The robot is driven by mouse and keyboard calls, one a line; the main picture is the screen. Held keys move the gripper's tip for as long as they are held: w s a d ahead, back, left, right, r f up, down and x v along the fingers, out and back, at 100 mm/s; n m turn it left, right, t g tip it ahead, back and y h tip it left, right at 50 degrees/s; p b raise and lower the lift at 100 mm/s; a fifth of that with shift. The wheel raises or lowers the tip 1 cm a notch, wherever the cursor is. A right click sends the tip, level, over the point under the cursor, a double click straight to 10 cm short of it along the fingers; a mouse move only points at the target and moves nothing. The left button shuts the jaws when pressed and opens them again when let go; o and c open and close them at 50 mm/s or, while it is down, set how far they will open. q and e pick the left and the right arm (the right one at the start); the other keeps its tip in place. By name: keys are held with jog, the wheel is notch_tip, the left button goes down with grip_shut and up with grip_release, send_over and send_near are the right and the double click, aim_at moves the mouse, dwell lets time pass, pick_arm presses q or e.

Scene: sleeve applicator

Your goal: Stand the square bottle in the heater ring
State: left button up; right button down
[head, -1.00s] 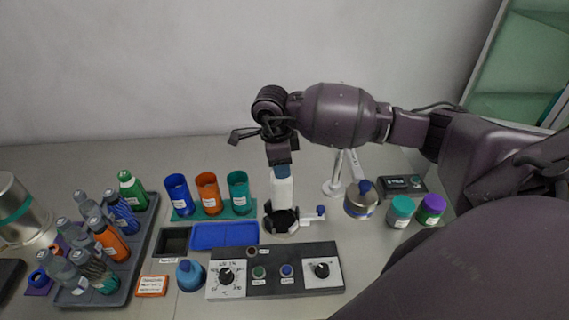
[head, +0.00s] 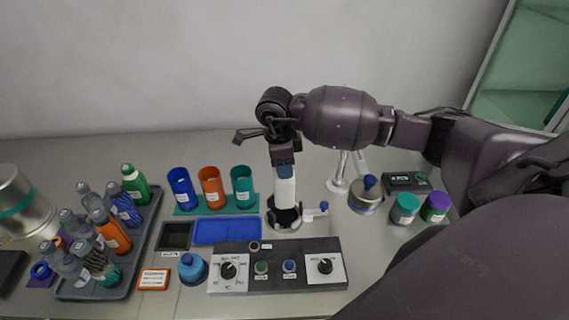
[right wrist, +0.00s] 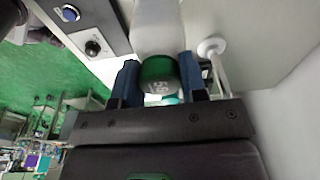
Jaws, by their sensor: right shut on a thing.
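The white square bottle (head: 285,193) is upright in my right gripper (head: 284,172), which is shut on it near its top. In the right wrist view my blue fingertips (right wrist: 157,85) flank its green, marked cap (right wrist: 158,73), with the white body (right wrist: 157,25) beyond. The black heater ring (head: 284,225) is directly below the bottle in the head view. The bottle's lower end overlaps the ring's opening; I cannot tell whether it touches the floor inside. My left gripper is not in view.
A control panel (head: 277,279) with knobs stands in front of the ring. A blue tray (head: 227,230) and several coloured sleeves (head: 212,187) are to its left. A rack of bottles (head: 145,235) is farther left. A metal pot (head: 366,197) and two lidded jars (head: 405,209) stand right.

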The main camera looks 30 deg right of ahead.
aim_at(284, 184)
jog(key=shift+f, duration=0.2)
jog(key=shift+f+b, duration=2.65)
jog(key=shift+f, duration=0.7)
jog(key=shift+c, duration=0.6)
grip_release()
jog(key=shift+r, duration=0.1)
jog(key=shift+r+p, duration=1.25)
jog(key=shift+r, duration=1.05)
jog(key=shift+r+p, duration=1.05)
jog(key=shift+r, duration=1.1)
